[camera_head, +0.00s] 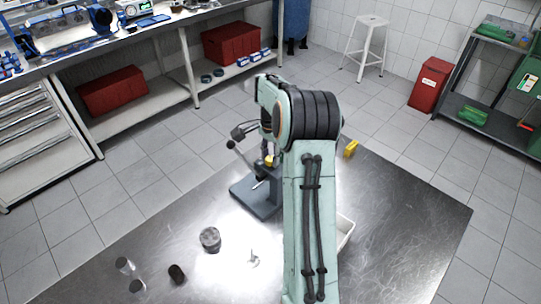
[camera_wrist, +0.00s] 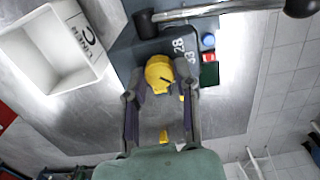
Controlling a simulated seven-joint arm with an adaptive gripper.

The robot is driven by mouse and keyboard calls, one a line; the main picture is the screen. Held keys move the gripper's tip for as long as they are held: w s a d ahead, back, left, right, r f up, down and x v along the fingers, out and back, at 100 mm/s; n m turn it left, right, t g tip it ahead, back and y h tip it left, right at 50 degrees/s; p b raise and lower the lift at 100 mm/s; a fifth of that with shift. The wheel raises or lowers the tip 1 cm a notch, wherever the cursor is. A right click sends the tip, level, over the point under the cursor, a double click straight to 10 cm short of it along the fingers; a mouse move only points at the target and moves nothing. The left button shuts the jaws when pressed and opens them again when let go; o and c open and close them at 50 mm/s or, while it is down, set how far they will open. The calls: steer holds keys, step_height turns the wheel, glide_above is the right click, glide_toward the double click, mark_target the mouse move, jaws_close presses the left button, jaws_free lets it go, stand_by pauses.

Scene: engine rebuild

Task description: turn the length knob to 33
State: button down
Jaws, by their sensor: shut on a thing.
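The yellow length knob (camera_wrist: 159,73) is on a dark grey bench machine (camera_wrist: 150,48) in the wrist view. It has a short dark pointer line aimed roughly to the picture's right. White numbers 28 and 33 (camera_wrist: 191,57) are on the machine beside the knob's upper right. My gripper (camera_wrist: 161,85) is shut on the knob, one finger on each side. In the head view the machine (camera_head: 258,197) stands on the metal table; a bit of yellow (camera_head: 269,160) shows there, and my arm hides most of the gripper.
A metal lever with a black ball (camera_wrist: 301,7) crosses above the knob. A blue button (camera_wrist: 208,40), red button (camera_wrist: 209,57) and dark green panel (camera_wrist: 209,75) sit beside it. A white box (camera_wrist: 33,62) stands left. Several metal parts, including a piston (camera_head: 210,240), lie on the table.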

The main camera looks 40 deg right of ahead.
mark_target(270, 158)
steer(key=n, duration=0.8)
steer(key=shift+n, duration=0.4)
steer(key=shift+f, duration=0.1)
steer(key=c, duration=0.8)
jaws_free()
step_height(270, 158, up, 12)
steer(key=shift+r, duration=0.1)
